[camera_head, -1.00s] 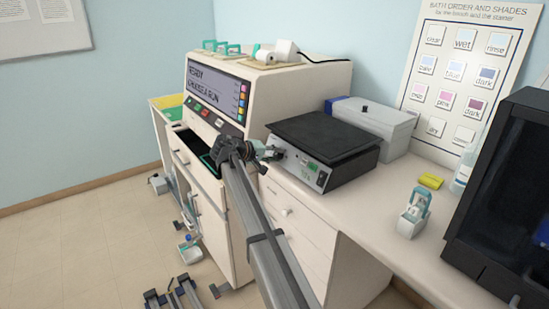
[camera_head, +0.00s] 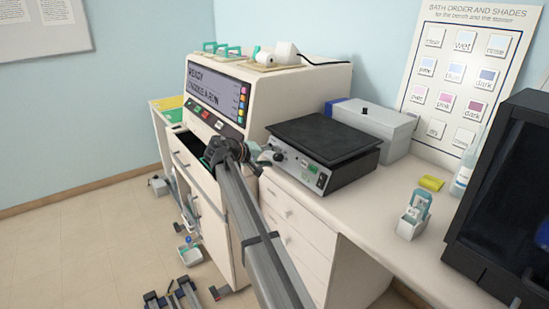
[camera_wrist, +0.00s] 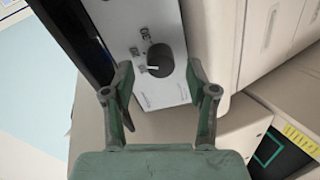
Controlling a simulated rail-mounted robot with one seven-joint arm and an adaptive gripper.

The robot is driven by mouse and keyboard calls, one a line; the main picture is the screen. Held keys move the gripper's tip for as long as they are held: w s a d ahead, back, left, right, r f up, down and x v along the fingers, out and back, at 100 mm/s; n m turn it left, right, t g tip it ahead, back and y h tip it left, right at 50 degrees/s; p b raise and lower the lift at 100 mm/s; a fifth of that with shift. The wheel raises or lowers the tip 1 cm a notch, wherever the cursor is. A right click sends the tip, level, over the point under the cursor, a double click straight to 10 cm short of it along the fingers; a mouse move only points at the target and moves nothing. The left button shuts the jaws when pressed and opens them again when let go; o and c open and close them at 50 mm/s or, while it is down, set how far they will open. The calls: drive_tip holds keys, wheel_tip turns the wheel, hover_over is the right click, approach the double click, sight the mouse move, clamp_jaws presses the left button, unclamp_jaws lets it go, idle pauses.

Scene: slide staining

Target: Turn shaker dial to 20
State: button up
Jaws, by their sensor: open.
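The shaker (camera_head: 318,152) is a grey box with a black flat top, standing on the bench. Its front panel (camera_wrist: 165,95) fills the middle of the wrist view. The dial (camera_wrist: 160,57) is a round black knob with a white pointer mark toward the panel's printed labels on the left. In the head view, my gripper (camera_head: 267,156) is at the left end of the shaker's front.
A large stainer (camera_head: 270,85) with a display stands left of the shaker. A grey box (camera_head: 385,125) is behind the shaker at right. A small slide holder (camera_head: 413,215) and a yellow block (camera_head: 431,183) lie on the bench to the right, near a dark cabinet (camera_head: 510,200).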

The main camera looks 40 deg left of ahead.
drive_tip(key=v, duration=1)
